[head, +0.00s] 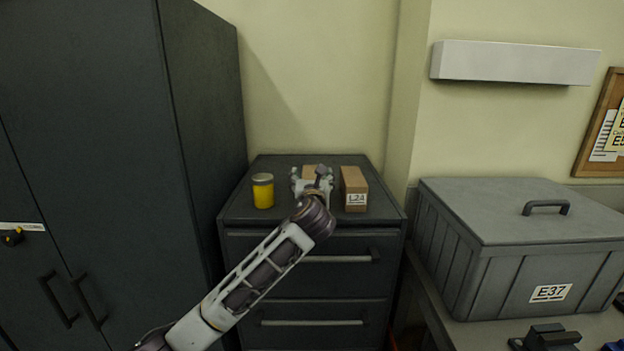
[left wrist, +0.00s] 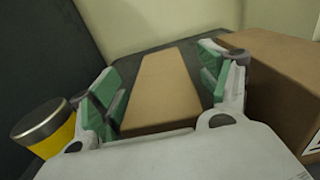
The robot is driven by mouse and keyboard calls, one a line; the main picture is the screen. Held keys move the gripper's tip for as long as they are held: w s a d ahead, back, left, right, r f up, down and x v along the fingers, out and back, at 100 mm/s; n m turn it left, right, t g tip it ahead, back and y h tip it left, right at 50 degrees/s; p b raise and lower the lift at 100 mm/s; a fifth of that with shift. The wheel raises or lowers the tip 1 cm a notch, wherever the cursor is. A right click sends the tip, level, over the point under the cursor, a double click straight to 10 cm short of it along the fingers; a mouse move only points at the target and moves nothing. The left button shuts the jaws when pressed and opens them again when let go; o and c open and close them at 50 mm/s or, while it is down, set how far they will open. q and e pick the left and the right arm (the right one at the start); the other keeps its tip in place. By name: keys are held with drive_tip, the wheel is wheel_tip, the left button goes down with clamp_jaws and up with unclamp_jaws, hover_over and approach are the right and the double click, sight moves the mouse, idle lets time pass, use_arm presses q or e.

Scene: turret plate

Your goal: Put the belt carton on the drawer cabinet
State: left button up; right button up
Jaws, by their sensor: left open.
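A brown carton (left wrist: 163,90) lies between the open fingers of my left gripper (left wrist: 160,88) in the left wrist view, with a gap to the fingers on both sides. In the head view this carton (head: 310,171) is mostly hidden behind my left gripper (head: 311,184). It appears to rest on top of the dark drawer cabinet (head: 238,205). A second brown carton (head: 354,189), labelled L2A, stands on the cabinet right of the gripper. I cannot tell from the labels which is the belt carton. My right gripper is in neither view.
A yellow jar (head: 263,191) with a grey lid stands on the cabinet left of the gripper. A tall dark cupboard (head: 205,90) rises on the left. A grey lidded bin (head: 520,250) labelled E37 sits on the surface to the right. The cabinet top's front strip is clear.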

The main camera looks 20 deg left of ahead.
use_arm(q)
drive_tip(key=shift+r, duration=0.1)
drive_tip(key=b+v, duration=0.1)
drive_tip(key=v, duration=1.1)
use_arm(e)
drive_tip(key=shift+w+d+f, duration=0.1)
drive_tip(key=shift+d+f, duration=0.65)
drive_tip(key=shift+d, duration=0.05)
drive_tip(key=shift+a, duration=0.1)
